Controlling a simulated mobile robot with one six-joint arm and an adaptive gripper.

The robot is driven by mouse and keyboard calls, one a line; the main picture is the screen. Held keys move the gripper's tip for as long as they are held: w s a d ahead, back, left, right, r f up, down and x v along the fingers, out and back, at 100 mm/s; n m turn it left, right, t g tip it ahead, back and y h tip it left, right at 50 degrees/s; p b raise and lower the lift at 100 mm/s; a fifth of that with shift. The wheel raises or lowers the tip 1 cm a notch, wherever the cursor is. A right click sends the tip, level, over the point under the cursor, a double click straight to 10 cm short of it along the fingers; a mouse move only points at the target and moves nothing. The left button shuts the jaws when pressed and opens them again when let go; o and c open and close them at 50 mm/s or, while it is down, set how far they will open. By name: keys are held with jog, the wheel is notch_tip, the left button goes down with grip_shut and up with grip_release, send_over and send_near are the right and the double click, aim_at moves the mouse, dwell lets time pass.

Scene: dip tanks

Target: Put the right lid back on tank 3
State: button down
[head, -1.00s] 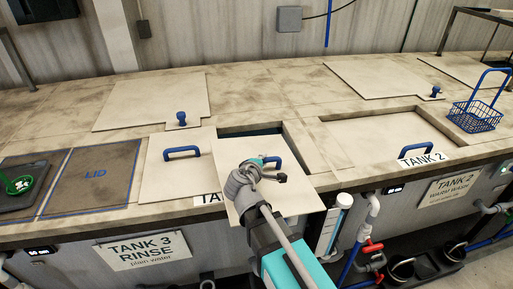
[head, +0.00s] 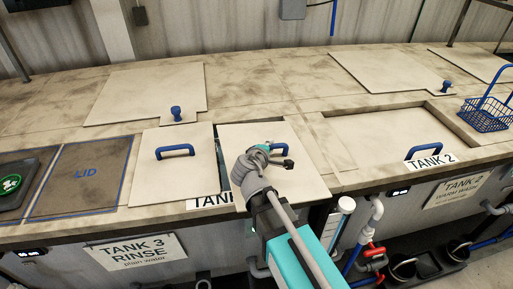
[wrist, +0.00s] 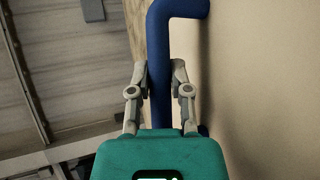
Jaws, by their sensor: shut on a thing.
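My gripper (wrist: 158,75) is shut on the blue handle (wrist: 175,10) of the right lid, seen close in the wrist view. In the head view the right lid (head: 300,185) is a pale square panel lying over the right part of the tank 3 opening. A dark narrow gap (head: 222,160) shows between it and the left lid (head: 150,180), and a thin dark strip shows along its back edge. The left lid has its own blue handle (head: 176,151). The gripper and arm hide part of the right lid, so I cannot tell whether it is fully seated.
A dark mat marked LID (head: 85,180) lies left of the left lid. Tank 2's pale lid (head: 390,135) sits to the right with a blue basket (head: 485,115) beyond it. White and blue pipes (head: 375,220) run below the counter's front edge.

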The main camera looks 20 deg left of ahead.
jog(key=shift+s+a+r, duration=0.1)
jog(key=shift+a, duration=0.2)
jog(key=s+a+r+h+p, duration=0.1)
jog(key=s+a+r+p, duration=0.3)
jog(key=a+r+p, duration=0.3)
jog(key=shift+s+a+r+t, duration=0.3)
jog(key=shift+a+r, duration=0.5)
jog(key=shift+a, duration=0.15)
jog(key=b, duration=0.4)
send_over(256, 137)
jog(key=s, duration=0.4)
jog(key=f, duration=0.4)
jog(key=shift+w+a+f, duration=0.2)
jog(key=shift+a+f, duration=0.05)
jog(key=shift+a, duration=0.1)
jog(key=w+f+b, duration=0.1)
jog(key=f+b, duration=0.1)
jog(key=w+f+b, duration=0.1)
jog(key=shift+w+d+f+b, duration=0.25)
jog(key=shift+w+d+b, duration=0.05)
jog(key=shift+w, duration=0.05)
jog(key=shift+w+d+f+b, duration=0.1)
jog(key=shift+w+f+b, duration=0.45)
jog(key=shift+w, duration=0.05)
